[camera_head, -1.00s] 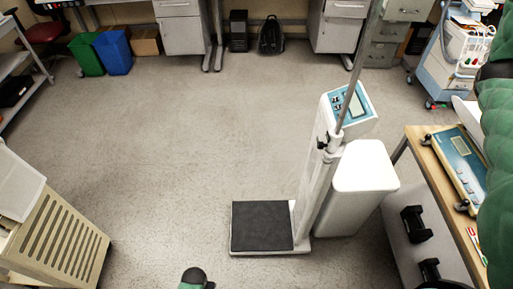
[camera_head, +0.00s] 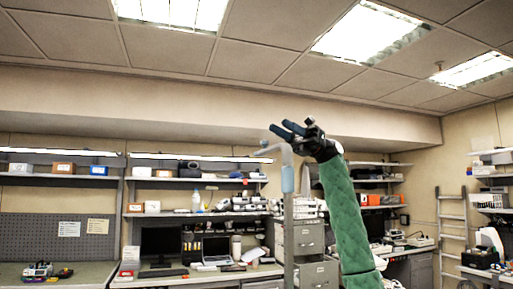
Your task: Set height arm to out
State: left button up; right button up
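The height rod of the scale (camera_head: 288,222) rises in the middle of the head view, with a light blue sleeve (camera_head: 288,179) near its top. At its top, a pale grey height arm (camera_head: 269,149) sticks out a short way to the left. My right gripper (camera_head: 280,128) is raised just above the height arm, its two dark fingers pointing left with a gap between them. It is open and empty; whether it touches the height arm cannot be told. My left gripper is not in view. The scale's base and display are out of view.
Behind are shelves with boxes, a workbench (camera_head: 60,271) with a monitor (camera_head: 161,241), and grey drawer cabinets (camera_head: 305,238). A ladder (camera_head: 452,225) leans at the right wall. The space around the raised gripper looks free below the ceiling.

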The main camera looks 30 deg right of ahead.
aim_at(267, 142)
jog(key=s+a+f+h+p, duration=0.1)
jog(key=a, duration=0.1)
jog(key=s+a+f+n+h+p, duration=0.1)
jog(key=a+f, duration=0.1)
jog(key=a, duration=0.1)
jog(key=a+f+g+h+p, duration=0.1)
jog(key=a, duration=0.1)
jog(key=shift+s+a+f+n, duration=0.25)
jog(key=shift+s+f+n, duration=0.05)
jog(key=shift+s+f, duration=0.1)
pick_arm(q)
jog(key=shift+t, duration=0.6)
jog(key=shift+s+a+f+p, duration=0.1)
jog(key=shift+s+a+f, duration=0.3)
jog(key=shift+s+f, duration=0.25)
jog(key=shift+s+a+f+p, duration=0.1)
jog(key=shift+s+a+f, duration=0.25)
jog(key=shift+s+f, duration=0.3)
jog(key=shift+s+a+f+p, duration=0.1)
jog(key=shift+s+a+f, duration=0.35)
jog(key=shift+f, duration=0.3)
pick_arm(e)
jog(key=shift+s+a, duration=0.2)
jog(key=shift+a, duration=0.25)
grip_shut()
